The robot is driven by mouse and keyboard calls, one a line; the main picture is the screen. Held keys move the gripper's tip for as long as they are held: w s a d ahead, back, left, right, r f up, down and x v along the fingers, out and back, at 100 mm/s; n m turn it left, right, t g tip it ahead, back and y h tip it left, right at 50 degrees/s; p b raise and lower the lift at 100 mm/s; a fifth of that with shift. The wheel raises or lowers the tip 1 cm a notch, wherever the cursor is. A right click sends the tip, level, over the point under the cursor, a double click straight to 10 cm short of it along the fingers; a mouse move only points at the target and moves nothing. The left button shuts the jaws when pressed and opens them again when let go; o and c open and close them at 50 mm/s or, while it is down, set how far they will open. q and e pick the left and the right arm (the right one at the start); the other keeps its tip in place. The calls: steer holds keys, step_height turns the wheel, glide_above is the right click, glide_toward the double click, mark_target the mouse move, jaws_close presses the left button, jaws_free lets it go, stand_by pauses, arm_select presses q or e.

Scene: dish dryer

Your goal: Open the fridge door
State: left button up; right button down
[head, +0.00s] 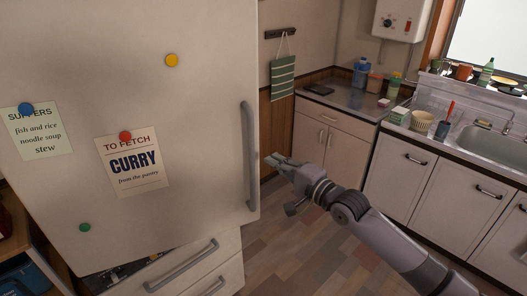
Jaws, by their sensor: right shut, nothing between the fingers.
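The fridge door (200,100) is the large pale panel at the left of the head view. My left gripper is not in view.
Below the door are drawers with a grey handle (182,266). The door carries paper notes (133,163) and round magnets (172,61). A counter with cabinets (330,140) and a sink (490,147) stands at the right. The tiled floor (290,240) between is clear.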

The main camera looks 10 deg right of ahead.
steer(key=x, duration=0.5)
steer(key=shift+p, duration=0.35)
steer(key=shift+s, duration=0.1)
